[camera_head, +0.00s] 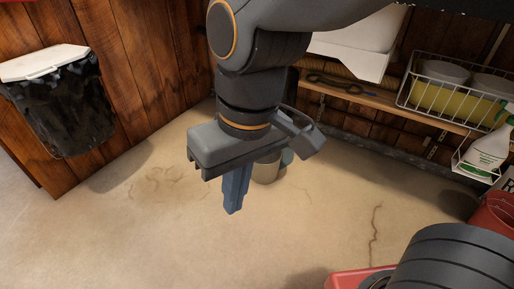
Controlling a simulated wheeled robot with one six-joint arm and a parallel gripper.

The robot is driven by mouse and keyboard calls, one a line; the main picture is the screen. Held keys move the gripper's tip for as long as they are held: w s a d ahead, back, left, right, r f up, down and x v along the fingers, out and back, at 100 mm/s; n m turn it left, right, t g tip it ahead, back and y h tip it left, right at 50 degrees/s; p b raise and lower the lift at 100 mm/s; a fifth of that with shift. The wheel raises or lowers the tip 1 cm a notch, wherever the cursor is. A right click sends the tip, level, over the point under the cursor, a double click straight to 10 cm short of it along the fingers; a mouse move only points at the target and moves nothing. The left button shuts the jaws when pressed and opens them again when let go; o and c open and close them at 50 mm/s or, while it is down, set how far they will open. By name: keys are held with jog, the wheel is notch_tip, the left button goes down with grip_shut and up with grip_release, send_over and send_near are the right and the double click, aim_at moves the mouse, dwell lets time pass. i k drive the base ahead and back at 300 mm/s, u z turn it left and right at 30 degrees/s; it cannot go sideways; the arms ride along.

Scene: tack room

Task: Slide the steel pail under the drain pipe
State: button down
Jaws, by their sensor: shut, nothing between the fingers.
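My gripper (234,205) hangs in the middle of the view, pointing down, with its blue fingers closed together and nothing between them. Just behind it and to its right, a small tan-grey round container (266,170) stands on the floor, largely hidden by the gripper. I cannot tell whether it is the steel pail. I cannot make out a drain pipe; my arm covers much of the back wall. A white basin-like thing (357,45) is at the top, right of my arm.
A wooden shelf (390,103) runs along the back wall, bearing a wire basket (455,112). A spray bottle (488,152) and a red bucket (497,212) are at the right. A bin with a black liner (65,108) is at the left. The floor (160,230) at left front is clear.

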aim_at(265, 170)
jog(key=z, duration=0.85)
jog(key=i, duration=0.75)
jog(key=u, duration=0.9)
